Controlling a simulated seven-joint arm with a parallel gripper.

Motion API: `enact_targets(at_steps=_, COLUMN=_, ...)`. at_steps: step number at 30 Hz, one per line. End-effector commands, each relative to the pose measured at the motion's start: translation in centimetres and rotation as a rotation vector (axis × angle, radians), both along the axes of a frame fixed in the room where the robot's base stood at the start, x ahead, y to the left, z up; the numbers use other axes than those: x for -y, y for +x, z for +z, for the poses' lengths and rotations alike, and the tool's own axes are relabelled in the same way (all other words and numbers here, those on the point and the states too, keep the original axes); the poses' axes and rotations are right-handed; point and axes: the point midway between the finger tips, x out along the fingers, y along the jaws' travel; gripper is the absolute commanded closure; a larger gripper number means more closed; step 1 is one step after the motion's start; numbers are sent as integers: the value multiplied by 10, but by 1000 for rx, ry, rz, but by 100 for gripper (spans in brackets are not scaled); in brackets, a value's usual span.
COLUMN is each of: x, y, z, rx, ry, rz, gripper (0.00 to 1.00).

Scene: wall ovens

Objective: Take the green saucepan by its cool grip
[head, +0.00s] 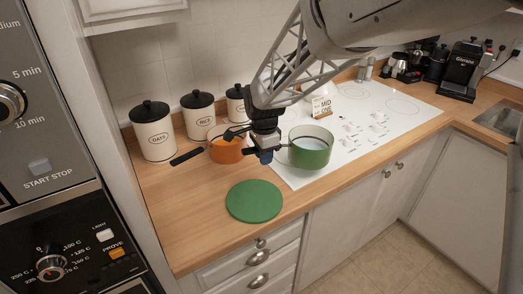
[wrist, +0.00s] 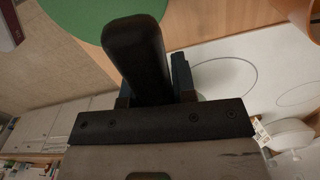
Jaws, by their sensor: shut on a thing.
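The green saucepan (head: 310,152), pale inside, is upright at the left front of the white hob. Whether its base touches the hob I cannot tell. My gripper (head: 265,153) is just left of it, shut on its dark handle. In the wrist view the black handle (wrist: 137,55) lies between my fingers, its rounded end sticking out past them. The pan body is out of the wrist view. In the head view my gripper hides much of the handle; a dark piece (head: 235,132) left of the gripper looks like its end.
An orange saucepan (head: 228,153) with a black handle stands close on the left. A round green mat (head: 254,201) lies bare in front. White canisters (head: 153,135) line the wall. A small sign (head: 321,107) stands behind the green pan. The hob's right side (head: 400,106) is clear.

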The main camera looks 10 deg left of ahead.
Motion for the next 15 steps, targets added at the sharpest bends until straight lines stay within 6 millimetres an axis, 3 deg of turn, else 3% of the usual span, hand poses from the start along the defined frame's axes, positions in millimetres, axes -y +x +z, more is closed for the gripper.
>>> enact_targets(at_steps=15, x=18, y=-34, z=4, rx=1, ry=1, rz=0, gripper=100)
